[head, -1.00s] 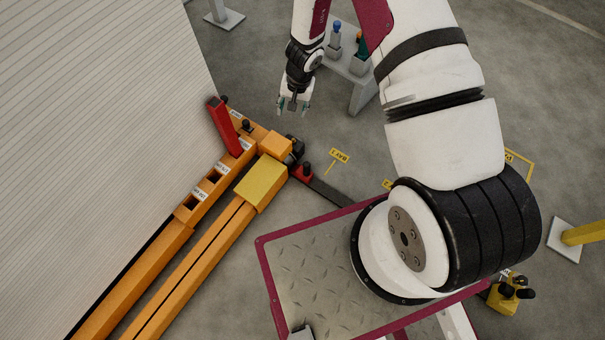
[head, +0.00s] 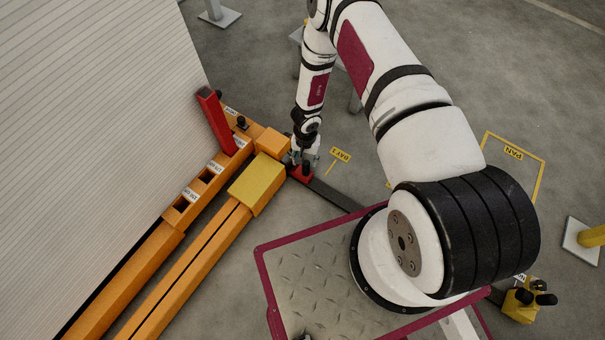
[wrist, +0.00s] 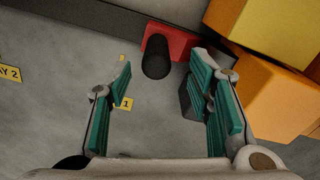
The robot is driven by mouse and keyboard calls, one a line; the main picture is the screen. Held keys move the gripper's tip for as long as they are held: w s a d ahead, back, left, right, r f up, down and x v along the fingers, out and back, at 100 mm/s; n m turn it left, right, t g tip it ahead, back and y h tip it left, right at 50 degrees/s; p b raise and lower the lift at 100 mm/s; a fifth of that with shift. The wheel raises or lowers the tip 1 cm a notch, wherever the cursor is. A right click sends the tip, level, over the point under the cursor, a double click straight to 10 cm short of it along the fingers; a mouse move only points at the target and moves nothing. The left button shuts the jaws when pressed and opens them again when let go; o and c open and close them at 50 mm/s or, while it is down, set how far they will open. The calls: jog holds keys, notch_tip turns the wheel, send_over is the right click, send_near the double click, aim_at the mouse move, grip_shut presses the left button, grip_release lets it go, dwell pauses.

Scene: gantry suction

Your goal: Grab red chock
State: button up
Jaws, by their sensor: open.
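The red chock (head: 303,175) lies on the floor at the dark rail, beside the end of the orange beam. In the wrist view the red chock (wrist: 182,43) has a black knob (wrist: 156,62) standing up from it. My gripper (head: 304,157) is open, with its teal-padded fingers spread. In the wrist view the knob shows between the fingertips of my gripper (wrist: 163,72), nearer the right finger. The fingers hold nothing. I cannot tell how far above the knob they are. In the head view my gripper partly hides the chock.
The orange beam (head: 195,255) with a yellow block (head: 257,184) lies left of the chock. A red post (head: 217,122) stands on the orange frame. A dark rail (head: 335,195) runs to the lower right. Open floor with a bay sign (head: 340,155) lies right.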

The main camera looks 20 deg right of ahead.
aim_at(306, 167)
jog(key=shift+s+d+f+b, duration=0.1)
jog(key=shift+f+b, duration=0.8)
jog(key=shift+f, duration=0.5)
jog(key=shift+s+d+f+b, duration=0.1)
jog(key=shift+f+b, duration=0.75)
jog(key=shift+f, duration=0.55)
jog(key=shift+w, duration=0.1)
grip_shut()
